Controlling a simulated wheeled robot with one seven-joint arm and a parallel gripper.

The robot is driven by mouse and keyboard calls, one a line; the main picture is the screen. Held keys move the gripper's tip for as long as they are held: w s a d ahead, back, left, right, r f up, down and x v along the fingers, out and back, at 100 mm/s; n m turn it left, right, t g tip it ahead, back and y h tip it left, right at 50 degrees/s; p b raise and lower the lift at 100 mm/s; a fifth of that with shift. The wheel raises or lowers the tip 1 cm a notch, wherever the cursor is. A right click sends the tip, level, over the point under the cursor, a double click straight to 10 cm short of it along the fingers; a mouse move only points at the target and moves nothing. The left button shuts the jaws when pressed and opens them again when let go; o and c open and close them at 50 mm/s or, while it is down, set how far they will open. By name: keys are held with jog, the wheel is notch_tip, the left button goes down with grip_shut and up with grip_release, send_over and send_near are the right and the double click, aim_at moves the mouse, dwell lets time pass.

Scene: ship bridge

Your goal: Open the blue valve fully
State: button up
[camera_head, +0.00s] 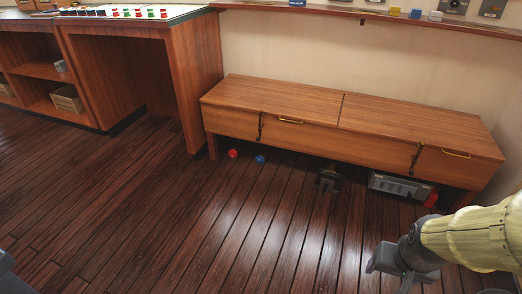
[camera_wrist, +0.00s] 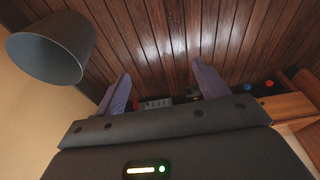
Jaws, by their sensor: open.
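A small round blue thing (camera_head: 259,159), likely the blue valve, is low at the floor by the front left of the wooden bench. A similar red one (camera_head: 232,153) is just left of it. The blue thing (camera_wrist: 269,84) also shows small at the right of the wrist view, beside the red one (camera_wrist: 250,84). Its shape and how far it is turned are too small to tell. My gripper (camera_head: 388,276) is at the lower right of the head view, well apart from it. In the wrist view its two fingers (camera_wrist: 162,80) are spread with nothing between them.
The wooden bench (camera_head: 285,98) stands along the wall. Under it are a dark bracket-like object (camera_head: 328,180), a grey box (camera_head: 388,185) and a red round thing (camera_head: 431,198). A desk (camera_head: 190,85) stands at left. The plank floor (camera_head: 210,230) in front is clear.

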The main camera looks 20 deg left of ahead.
jog(key=w+p+v, duration=0.1)
jog(key=p+v, duration=0.4)
jog(key=v, duration=0.2)
jog(key=shift+w+r, duration=0.25)
jog(key=shift+w, duration=0.05)
jog(key=shift+c, duration=0.4)
